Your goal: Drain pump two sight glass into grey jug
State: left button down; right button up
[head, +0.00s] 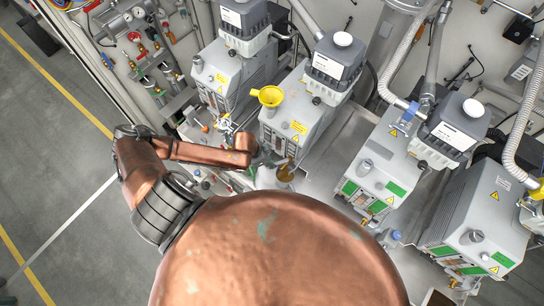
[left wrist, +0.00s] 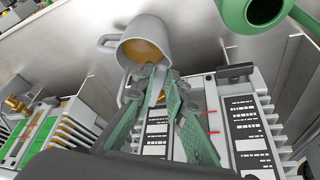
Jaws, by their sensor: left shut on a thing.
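The grey jug (head: 268,180) stands in front of pump two (head: 292,112), the one with a yellow funnel (head: 268,96); it is partly hidden by my copper arm. Amber (head: 286,172) shows beside it at the pump's front. In the left wrist view the jug (left wrist: 148,28) has its mouth toward the camera, amber inside and its handle to the left. My left gripper (left wrist: 157,82) is between the jug and the pump housing, its green-padded fingers shut on a small grey part overlapping the jug's near rim. I cannot tell what part. My right gripper is not in view.
A green vessel (left wrist: 262,12) is near the jug in the left wrist view. Pumps stand on both sides, including one to the right (head: 375,165). Hoses and valves (head: 150,65) fill the back left. The floor (head: 50,150) at left is clear.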

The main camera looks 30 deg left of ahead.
pick_arm(q)
jog(key=c, duration=2.3)
grip_release()
jog(key=shift+a+f+p, duration=0.1)
jog(key=shift+p, duration=0.3)
jog(key=o, duration=0.4)
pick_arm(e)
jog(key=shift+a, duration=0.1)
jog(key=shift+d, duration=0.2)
pick_arm(q)
jog(key=p+v, duration=0.2)
jog(key=shift+p, duration=0.3)
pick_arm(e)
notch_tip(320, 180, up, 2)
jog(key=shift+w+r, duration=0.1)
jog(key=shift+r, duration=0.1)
